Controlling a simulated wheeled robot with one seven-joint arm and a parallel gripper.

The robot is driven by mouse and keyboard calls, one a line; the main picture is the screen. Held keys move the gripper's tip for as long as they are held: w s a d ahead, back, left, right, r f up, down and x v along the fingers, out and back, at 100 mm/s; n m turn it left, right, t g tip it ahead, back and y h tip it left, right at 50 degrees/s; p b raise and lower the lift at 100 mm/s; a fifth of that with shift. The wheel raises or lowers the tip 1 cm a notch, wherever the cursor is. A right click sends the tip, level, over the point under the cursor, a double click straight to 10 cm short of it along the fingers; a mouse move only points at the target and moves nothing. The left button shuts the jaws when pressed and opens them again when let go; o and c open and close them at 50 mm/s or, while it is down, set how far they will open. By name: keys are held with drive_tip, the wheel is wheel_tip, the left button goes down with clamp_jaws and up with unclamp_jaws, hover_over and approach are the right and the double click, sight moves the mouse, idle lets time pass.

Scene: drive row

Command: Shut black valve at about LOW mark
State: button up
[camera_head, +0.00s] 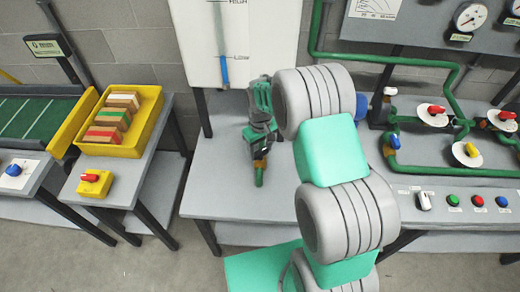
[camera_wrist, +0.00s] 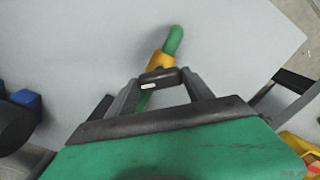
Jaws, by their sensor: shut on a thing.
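My gripper (camera_wrist: 163,88) is shut on the black valve (camera_wrist: 158,79), a short black handle with a small white mark. It sits on an orange collar (camera_wrist: 158,62) of a green spout (camera_wrist: 174,40) over the grey bench. In the head view my gripper (camera_head: 262,148) covers most of the valve, and the green spout (camera_head: 259,177) shows below it. The white tank (camera_head: 270,40) behind has a sight tube with a blue column (camera_head: 224,70). The top of the blue is at about the LOW mark (camera_head: 237,56).
Left stand a yellow tray (camera_head: 100,147) of blocks and a yellow box with a red knob (camera_head: 90,178). Right are green pipes with red, yellow and blue valves (camera_head: 436,112), gauges (camera_head: 468,17) and a button panel (camera_head: 460,200). The bench front-left (camera_head: 215,195) is clear.

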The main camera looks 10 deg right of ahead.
sight(260, 151)
drive_tip(key=shift+c, duration=0.6)
drive_tip(key=shift+m, duration=0.3)
drive_tip(key=m+b, duration=0.2)
drive_tip(key=shift+f+m, duration=0.1)
drive_tip(key=shift+m, duration=0.2)
drive_tip(key=m+b, duration=0.2)
drive_tip(key=m, duration=0.2)
drive_tip(key=shift+m, duration=0.3)
drive_tip(key=o, duration=1.4)
drive_tip(key=shift+c, duration=0.2)
wheel_tip(260, 151, up, 8)
drive_tip(key=shift+r+b, duration=0.1)
drive_tip(key=shift+b, duration=0.5)
